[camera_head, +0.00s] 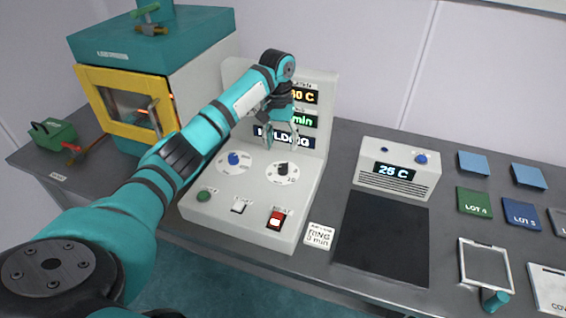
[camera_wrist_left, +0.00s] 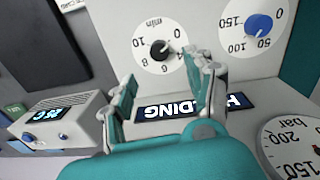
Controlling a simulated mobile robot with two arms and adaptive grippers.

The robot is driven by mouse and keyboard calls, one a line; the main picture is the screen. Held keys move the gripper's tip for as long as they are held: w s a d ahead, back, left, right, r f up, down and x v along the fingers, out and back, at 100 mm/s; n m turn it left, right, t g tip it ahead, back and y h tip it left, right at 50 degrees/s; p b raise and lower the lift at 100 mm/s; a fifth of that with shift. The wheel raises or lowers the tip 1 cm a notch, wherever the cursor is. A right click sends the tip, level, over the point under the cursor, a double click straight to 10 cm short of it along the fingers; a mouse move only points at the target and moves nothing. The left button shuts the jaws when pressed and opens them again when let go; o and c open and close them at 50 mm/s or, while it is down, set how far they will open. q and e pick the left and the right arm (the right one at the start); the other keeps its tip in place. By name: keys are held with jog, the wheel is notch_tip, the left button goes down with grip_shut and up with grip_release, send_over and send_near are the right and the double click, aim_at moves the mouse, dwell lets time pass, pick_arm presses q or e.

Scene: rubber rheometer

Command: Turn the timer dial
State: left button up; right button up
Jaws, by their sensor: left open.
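The timer dial is a black knob (camera_head: 283,169) on a round white scale on the control panel's sloping front. In the left wrist view, the black knob (camera_wrist_left: 160,50) is at the top centre, on a scale marked in min. My left gripper (camera_head: 281,141) is open and empty, just above and behind the knob in the head view. In the left wrist view, the open fingers (camera_wrist_left: 160,78) point toward the dial, with the knob appearing between and beyond their tips. I see no contact with it. My right gripper is not in view.
A blue knob (camera_head: 234,158) sits left of the timer dial. A green button (camera_head: 204,196), a white switch (camera_head: 239,206) and a red switch (camera_head: 276,219) lie in front. A HOLDING display (camera_head: 306,142) stands behind. A white 25 C unit (camera_head: 405,152) is to the right.

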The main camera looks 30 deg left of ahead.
aim_at(282, 166)
pick_arm(q)
notch_tip(282, 166, down, 6)
jog(key=shift+d+r+p, duration=0.1)
jog(key=shift+r+p, duration=0.15)
jog(key=shift+p, duration=0.2)
notch_tip(282, 166, down, 2)
jog(key=shift+f, duration=0.7)
jog(key=shift+d, duration=0.1)
grip_shut()
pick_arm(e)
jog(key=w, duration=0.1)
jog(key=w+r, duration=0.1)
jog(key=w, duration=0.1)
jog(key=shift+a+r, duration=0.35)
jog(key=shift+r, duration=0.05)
